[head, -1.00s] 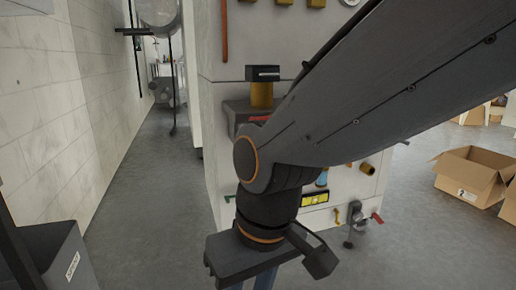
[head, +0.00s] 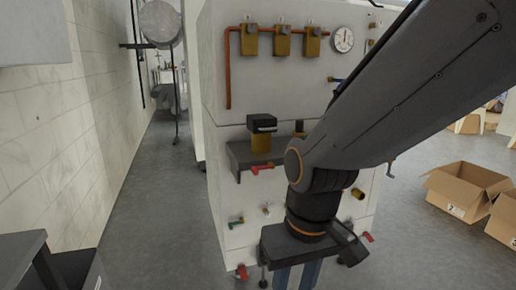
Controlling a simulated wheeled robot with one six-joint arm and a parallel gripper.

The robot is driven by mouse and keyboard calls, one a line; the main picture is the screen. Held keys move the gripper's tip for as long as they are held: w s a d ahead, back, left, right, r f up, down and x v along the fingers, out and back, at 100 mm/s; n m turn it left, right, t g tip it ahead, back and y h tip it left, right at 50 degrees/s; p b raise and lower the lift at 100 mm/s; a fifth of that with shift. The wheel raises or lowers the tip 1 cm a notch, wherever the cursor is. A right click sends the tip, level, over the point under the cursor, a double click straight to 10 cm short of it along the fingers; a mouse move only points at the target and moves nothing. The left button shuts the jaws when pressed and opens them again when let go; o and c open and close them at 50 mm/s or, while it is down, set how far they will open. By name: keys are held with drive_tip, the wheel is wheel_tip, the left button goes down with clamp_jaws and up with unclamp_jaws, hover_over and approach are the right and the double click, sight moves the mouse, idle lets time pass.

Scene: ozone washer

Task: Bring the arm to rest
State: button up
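My gripper (head: 297,279) hangs pointing down at the bottom edge of the head view, in front of the white washer machine (head: 270,90). Its two blue-grey fingers stand apart with a narrow gap. I see nothing between them, but their tips are at or past the picture's lower edge. My dark grey arm runs from the upper right down to the wrist and hides part of the machine's right side.
The machine's front carries brass valves (head: 283,42), a copper pipe (head: 228,75), a gauge (head: 343,39) and a small dark shelf (head: 242,160). A tiled wall (head: 105,100) is at left. Open cardboard boxes (head: 463,190) stand on the floor at right.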

drive_tip(key=s+d+r+m+h+p, duration=0.1)
drive_tip(key=s+d+r+m+p, duration=0.1)
drive_tip(key=d+r+p, duration=1.1)
wheel_tip(320, 180, up, 4)
drive_tip(key=m+p, duration=0.1)
drive_tip(key=p, duration=0.6)
drive_tip(key=shift+s+f+m+p, duration=0.15)
drive_tip(key=shift+m+p, duration=0.2)
drive_tip(key=shift+m, duration=0.05)
drive_tip(key=shift+d, duration=0.1)
